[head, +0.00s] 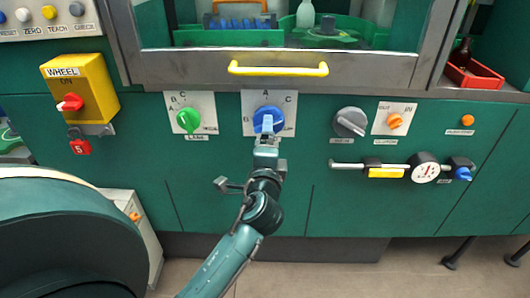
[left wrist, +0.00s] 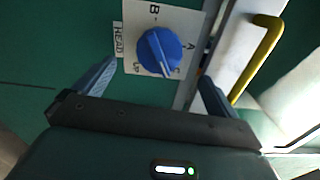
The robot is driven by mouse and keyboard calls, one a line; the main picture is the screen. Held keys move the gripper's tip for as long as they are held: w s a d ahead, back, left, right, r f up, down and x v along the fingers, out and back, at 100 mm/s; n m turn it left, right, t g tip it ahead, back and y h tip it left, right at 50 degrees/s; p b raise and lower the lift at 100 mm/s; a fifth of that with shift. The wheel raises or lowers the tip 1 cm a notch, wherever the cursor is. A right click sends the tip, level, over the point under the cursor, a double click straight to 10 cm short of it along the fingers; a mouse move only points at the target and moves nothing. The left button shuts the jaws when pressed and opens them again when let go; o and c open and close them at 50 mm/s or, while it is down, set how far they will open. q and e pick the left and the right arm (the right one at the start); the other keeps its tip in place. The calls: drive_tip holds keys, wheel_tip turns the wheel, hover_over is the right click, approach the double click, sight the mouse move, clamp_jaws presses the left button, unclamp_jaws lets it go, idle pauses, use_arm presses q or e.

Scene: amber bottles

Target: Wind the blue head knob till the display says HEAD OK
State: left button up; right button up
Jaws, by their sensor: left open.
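The blue head knob (head: 268,114) sits on a pale plate on the green machine front, partly hidden by my left gripper (head: 267,132). In the left wrist view the knob (left wrist: 158,51) shows between the two open fingers of my left gripper (left wrist: 160,72). The fingers are apart from each other and I see no grip on the knob. No display is in view. My right gripper is not in view.
A green knob (head: 188,119) is to the left and a grey knob (head: 350,122) to the right. A yellow handle (head: 278,69) runs above the blue knob. A yellow WHEEL box (head: 95,92) stands out at the left. A gauge (head: 425,168) sits low right.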

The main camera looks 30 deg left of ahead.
use_arm(q)
drive_tip(key=shift+v, duration=1.55)
